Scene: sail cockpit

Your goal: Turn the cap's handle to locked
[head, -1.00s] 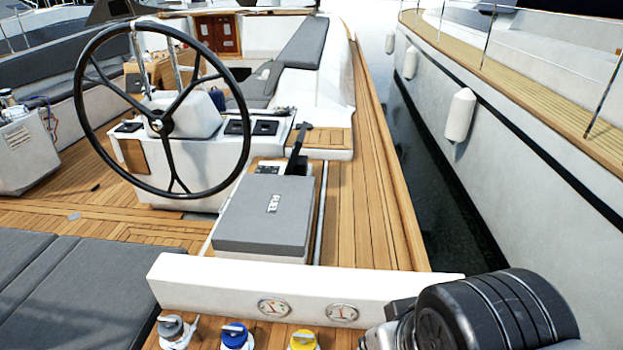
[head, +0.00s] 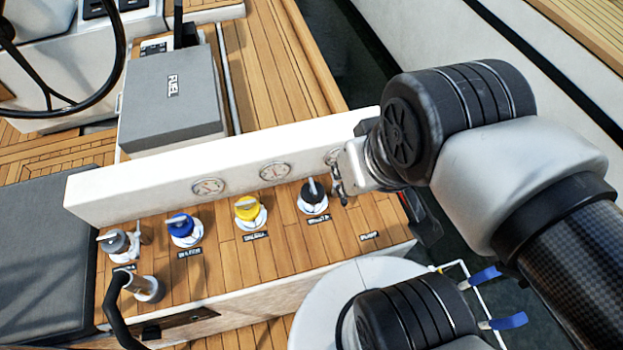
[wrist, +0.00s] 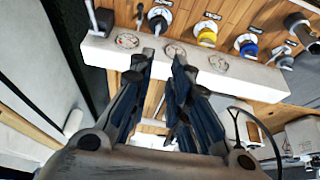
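Several round deck caps stand in a row on a wooden shelf (head: 290,240): grey (head: 116,242), blue (head: 182,228), yellow (head: 247,210) and black (head: 313,196). Each has a handle on top and a pale base; the labels beside them are too small to read surely. The wrist view also shows the black cap (wrist: 158,18), yellow cap (wrist: 207,36) and blue cap (wrist: 248,47). My gripper (head: 340,185) hangs just right of the black cap, near the white upright. In the wrist view its two fingers (wrist: 163,60) are apart with nothing between them.
A long white upright (head: 130,190) with round gauges (head: 275,172) runs behind the caps. A grey FUEL box (head: 172,95) lies beyond it. A metal post (head: 147,288) with a black curved bar stands front left. The steering wheel (head: 60,90) is at upper left.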

